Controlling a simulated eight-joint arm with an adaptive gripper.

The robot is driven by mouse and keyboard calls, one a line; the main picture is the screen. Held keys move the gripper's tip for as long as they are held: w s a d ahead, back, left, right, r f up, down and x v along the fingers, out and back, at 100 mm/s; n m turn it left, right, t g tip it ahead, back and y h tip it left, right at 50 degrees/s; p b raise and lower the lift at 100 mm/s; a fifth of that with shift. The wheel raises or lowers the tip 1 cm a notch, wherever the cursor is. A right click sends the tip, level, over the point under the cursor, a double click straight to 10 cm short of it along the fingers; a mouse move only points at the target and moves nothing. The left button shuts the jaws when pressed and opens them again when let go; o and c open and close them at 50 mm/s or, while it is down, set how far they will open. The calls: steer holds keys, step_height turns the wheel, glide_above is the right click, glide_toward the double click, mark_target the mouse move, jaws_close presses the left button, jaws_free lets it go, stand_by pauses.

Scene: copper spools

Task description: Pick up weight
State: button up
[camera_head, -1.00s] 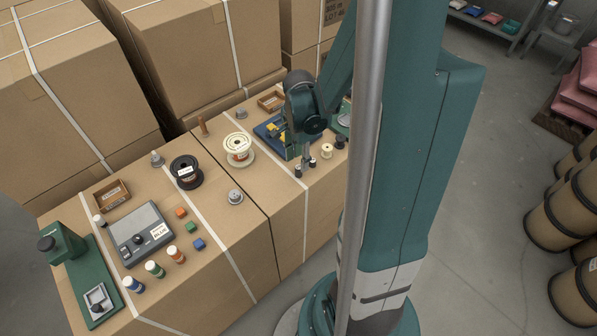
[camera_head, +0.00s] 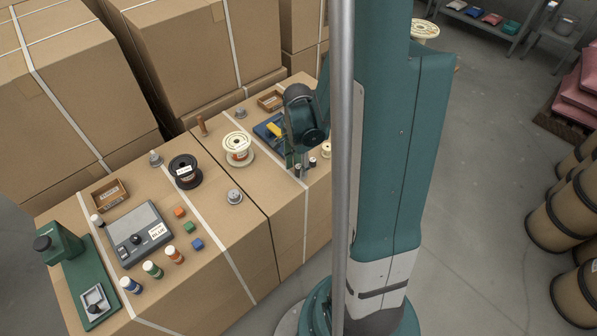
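Several small grey metal pieces that look like weights stand on the cardboard-box worktop. One grey weight (camera_head: 235,197) is near the middle, one (camera_head: 155,159) is at the back left, and one (camera_head: 240,113) is farther back. Which one the task means cannot be told. My gripper (camera_head: 304,165) points down at the right end of the worktop, beside a blue tool with a yellow part (camera_head: 271,129). Its fingers are small and partly hidden, so their opening and any held thing cannot be made out.
A black spool (camera_head: 185,171) and a cream spool (camera_head: 237,149) stand mid-worktop. A grey control box (camera_head: 140,233), small bottles (camera_head: 152,269), coloured cubes (camera_head: 189,227) and a green press (camera_head: 62,243) fill the left. Tall cartons (camera_head: 200,50) rise behind. My column hides the worktop's right end.

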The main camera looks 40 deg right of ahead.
mark_target(298, 166)
stand_by(0.6)
steer(key=c, duration=1.1)
steer(key=shift+r+p, duration=1.15)
steer(key=shift+r, duration=3.8)
